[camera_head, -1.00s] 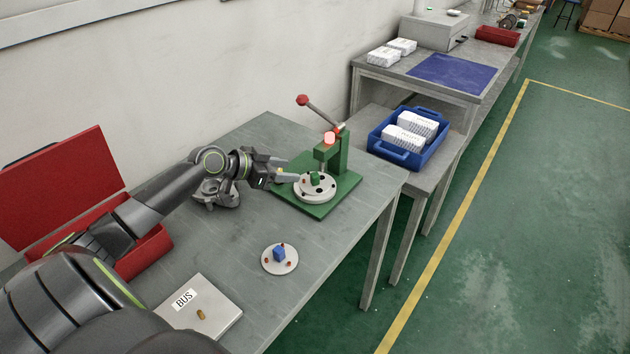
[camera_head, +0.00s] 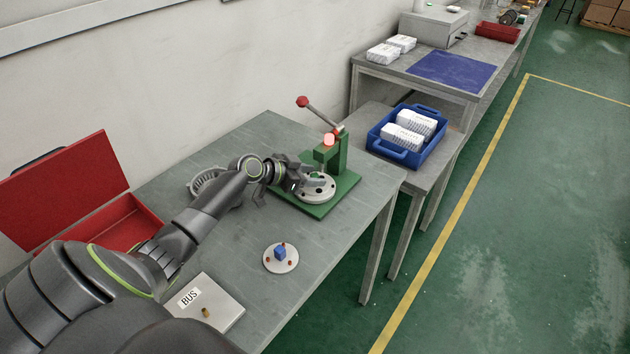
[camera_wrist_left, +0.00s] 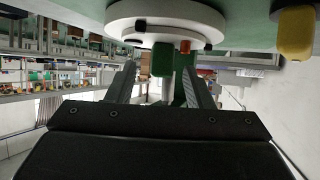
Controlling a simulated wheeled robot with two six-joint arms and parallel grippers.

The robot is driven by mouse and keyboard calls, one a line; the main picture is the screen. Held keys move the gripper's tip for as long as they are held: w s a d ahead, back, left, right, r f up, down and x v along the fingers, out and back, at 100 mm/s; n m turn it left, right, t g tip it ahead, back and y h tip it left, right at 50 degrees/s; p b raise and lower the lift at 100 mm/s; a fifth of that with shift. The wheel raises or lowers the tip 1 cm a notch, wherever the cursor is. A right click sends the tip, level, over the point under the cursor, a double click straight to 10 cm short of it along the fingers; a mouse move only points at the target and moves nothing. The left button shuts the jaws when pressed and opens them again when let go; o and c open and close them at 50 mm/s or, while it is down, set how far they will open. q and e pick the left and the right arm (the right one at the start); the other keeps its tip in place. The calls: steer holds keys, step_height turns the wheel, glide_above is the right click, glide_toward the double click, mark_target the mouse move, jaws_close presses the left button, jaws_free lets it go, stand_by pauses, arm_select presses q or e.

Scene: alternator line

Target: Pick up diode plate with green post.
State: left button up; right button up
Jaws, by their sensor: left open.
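The diode plate with the green post is a round white disc (camera_head: 318,194) on the green base of the press (camera_head: 338,157). Its green post (camera_wrist_left: 162,58) shows in the left wrist view, with an orange stud (camera_wrist_left: 184,47) beside it. In the head view my gripper hides much of the post. My left gripper (camera_head: 312,184) is at the plate, open; in the left wrist view its fingers (camera_wrist_left: 160,76) appear on either side of the green post, with nothing clamped. A second round plate with a blue post (camera_head: 280,254) lies nearer on the table.
The press has a red-knobbed lever (camera_head: 303,101). A yellow peg (camera_wrist_left: 296,34) is beside the plate in the wrist view. A BUS plate (camera_head: 222,312), an open red case (camera_head: 120,228) and a grey ring-shaped part (camera_head: 206,182) are on the table. A blue crate (camera_head: 431,159) stands beyond.

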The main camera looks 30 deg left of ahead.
arm_select(q)
steer(key=c, duration=1)
jaws_close()
steer(key=shift+r, duration=0.1)
